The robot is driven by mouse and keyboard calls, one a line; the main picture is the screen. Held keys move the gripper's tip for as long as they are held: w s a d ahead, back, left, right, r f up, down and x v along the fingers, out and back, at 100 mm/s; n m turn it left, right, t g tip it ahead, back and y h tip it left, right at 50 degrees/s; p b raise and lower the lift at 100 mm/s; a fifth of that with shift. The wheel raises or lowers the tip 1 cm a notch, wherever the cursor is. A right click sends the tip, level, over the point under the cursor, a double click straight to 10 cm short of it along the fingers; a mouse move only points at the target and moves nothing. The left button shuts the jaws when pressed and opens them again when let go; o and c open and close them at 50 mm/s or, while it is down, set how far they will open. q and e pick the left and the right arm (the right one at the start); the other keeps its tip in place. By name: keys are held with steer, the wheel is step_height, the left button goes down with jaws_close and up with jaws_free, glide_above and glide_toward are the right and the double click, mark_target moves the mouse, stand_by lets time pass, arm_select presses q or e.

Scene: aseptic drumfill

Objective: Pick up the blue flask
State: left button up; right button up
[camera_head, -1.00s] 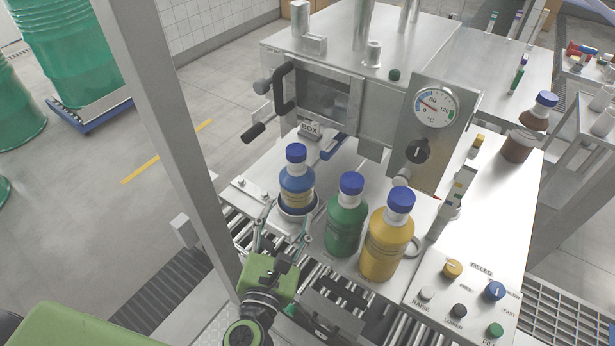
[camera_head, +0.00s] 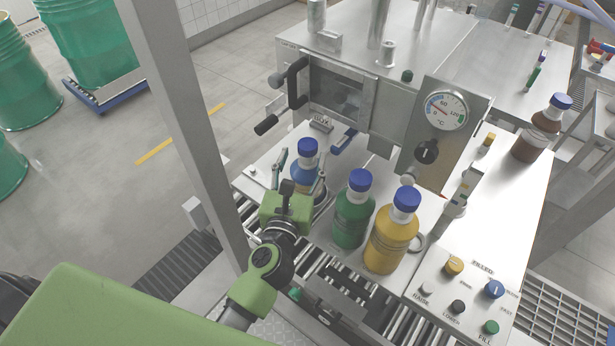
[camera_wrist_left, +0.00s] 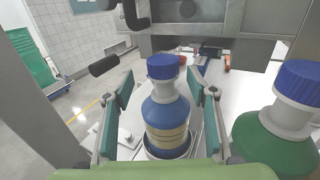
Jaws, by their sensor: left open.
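The blue flask (camera_head: 305,172) stands upright with a blue cap on the steel top, left of the other flasks. My left gripper (camera_head: 301,166) is open around the flask, one finger on each side. In the wrist view a gap shows between the flask and both fingers. In the head view the gripper body hides the flask's lower part. My right gripper is not in view.
A green flask (camera_head: 354,212) and a yellow flask (camera_head: 391,238) stand close to the right. Behind is a steel cabinet with a black door handle (camera_head: 297,82) and a temperature gauge (camera_head: 446,110). A brown bottle (camera_head: 540,130) stands further right. A grey post (camera_head: 178,110) rises at left.

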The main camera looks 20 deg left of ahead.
arm_select(q)
steer(key=w, duration=0.4)
steer(key=shift+w+f+p, duration=0.1)
steer(key=shift+w+p, duration=0.05)
steer(key=shift+p, duration=0.2)
steer(key=c, duration=0.3)
jaws_close()
steer(key=shift+r, duration=0.2)
steer(key=shift+r, duration=0.1)
